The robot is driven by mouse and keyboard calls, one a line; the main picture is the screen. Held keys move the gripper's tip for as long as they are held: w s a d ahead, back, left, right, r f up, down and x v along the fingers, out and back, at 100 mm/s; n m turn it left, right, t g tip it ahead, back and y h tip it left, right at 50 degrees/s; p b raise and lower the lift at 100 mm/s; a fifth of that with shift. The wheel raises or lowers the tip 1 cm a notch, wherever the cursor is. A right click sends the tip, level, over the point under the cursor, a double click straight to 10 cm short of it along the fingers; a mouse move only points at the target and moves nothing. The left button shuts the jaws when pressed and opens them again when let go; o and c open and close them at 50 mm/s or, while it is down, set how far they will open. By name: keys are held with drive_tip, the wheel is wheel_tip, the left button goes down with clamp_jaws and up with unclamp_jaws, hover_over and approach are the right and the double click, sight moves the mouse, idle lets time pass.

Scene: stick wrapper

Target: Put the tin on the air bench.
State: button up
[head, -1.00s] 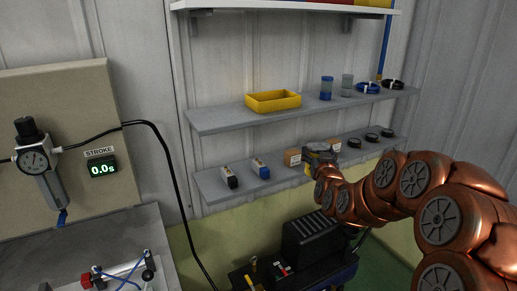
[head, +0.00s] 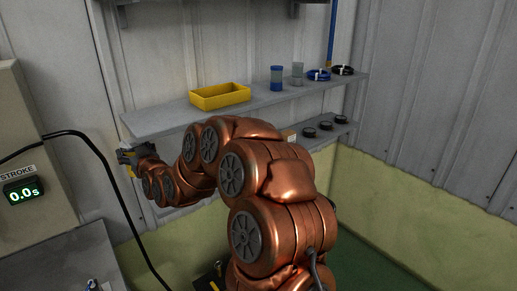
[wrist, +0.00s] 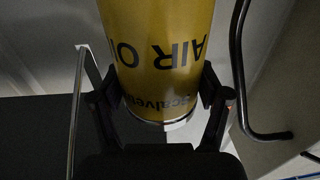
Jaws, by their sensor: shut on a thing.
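A yellow tin (wrist: 158,50) with dark "AIR OIL" lettering fills the upper middle of the wrist view, its lettering upside down there. My gripper (wrist: 157,95) is shut on it, one finger on each side. In the head view my gripper (head: 130,158) is at the left end of the shelves; the tin is mostly hidden there. The air bench (head: 68,262) shows at lower left as a grey top cut by the frame edge, with a small part of its fittings. My gripper is above and to the right of it.
Dark round pieces (head: 325,125) sit on the lower shelf. A black hose (head: 105,185) hangs between the bench panel and my gripper. A stroke display (head: 22,191) reads 0.0s.

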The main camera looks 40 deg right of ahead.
drive_tip(key=s+d+h+b, duration=0.1)
drive_tip(key=s+d+b, duration=0.2)
drive_tip(key=s+d, duration=0.35)
drive_tip(key=s+d+b, duration=0.2)
drive_tip(key=s+d, duration=0.2)
drive_tip(key=d, duration=0.6)
drive_tip(key=s+d+f+m+h+b, duration=0.1)
drive_tip(key=s+d+b, duration=0.3)
drive_tip(key=s, duration=0.5)
drive_tip(key=s+d+m+h+b, duration=0.2)
drive_tip(key=s+d, duration=0.5)
drive_tip(key=s, duration=0.1)
drive_tip(key=w+a+f+p+x, duration=0.1)
drive_tip(key=a+p+x, duration=0.15)
drive_tip(key=x, duration=1.65)
drive_tip(key=shift+g, duration=0.3)
drive_tip(key=shift+s+a+f, duration=0.1)
drive_tip(key=shift+a+f, duration=0.1)
drive_tip(key=shift+f, duration=1.3)
drive_tip(key=shift+a+f, duration=0.2)
drive_tip(key=shift+f, duration=1.3)
drive_tip(key=shift+w+f+p, duration=0.2)
drive_tip(key=shift+f+p, duration=0.15)
drive_tip(key=shift+f, duration=0.15)
drive_tip(key=shift+f, duration=0.15)
drive_tip(key=o, duration=1.5)
drive_tip(key=shift+s, duration=0.1)
